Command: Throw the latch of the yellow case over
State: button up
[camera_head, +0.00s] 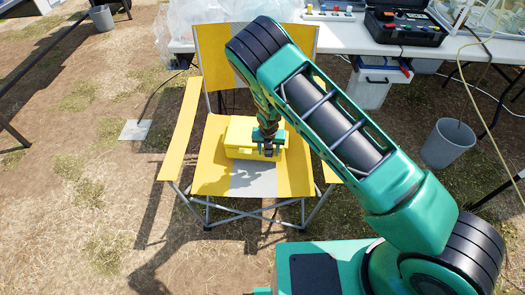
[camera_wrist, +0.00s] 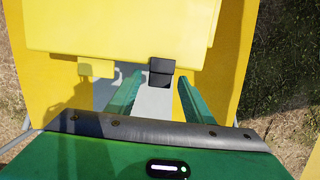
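The yellow case (camera_head: 238,134) lies on the seat of a yellow and grey folding chair (camera_head: 212,181). In the wrist view the case (camera_wrist: 115,25) fills the top. A small black latch (camera_wrist: 161,67) sits at its near edge, and a yellow tab (camera_wrist: 97,68) sticks out to its left. My gripper (camera_head: 268,150) is at the case's front. In the wrist view its two green fingers (camera_wrist: 160,84) are apart, with the black latch between their tips. Gaps show on both sides, and nothing is held. The latch is hidden in the head view.
The chair's armrests (camera_head: 181,128) flank the case. Behind stands a white table (camera_head: 350,35) with an open black case (camera_head: 404,27). A grey bucket (camera_head: 447,143) stands on the ground at right. Bare ground lies open at left.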

notch_tip(320, 180, up, 10)
jog(key=s, duration=0.1)
jog(key=shift+s+a+r, duration=0.15)
jog(key=shift+s+r, duration=0.1)
jog(key=shift+s, duration=0.15)
dwell(0.6)
jog(key=s+d+r+m+g, duration=0.1)
jog(key=s+d+r+m, duration=0.3)
jog(key=d+r+m, duration=0.65)
jog(key=s+d+r+m, duration=0.4)
jog(key=d+r+m, duration=0.4)
jog(key=d+r, duration=0.55)
jog(key=s+d+r+m, duration=0.4)
jog(key=s+d+m, duration=0.1)
jog(key=s, duration=0.2)
jog(key=s+d+r+m, duration=0.4)
jog(key=s+d+m, duration=0.1)
jog(key=s+m, duration=0.15)
jog(key=s+d+r+m, duration=0.1)
jog(key=s+m, duration=0.4)
jog(key=s, duration=0.4)
jog(key=s+d+r+m+g, duration=0.1)
jog(key=s+d+r+m, duration=0.1)
jog(key=s+m, duration=0.3)
jog(key=s, duration=0.3)
jog(key=shift+s+m, duration=0.35)
jog(key=shift+m, duration=0.05)
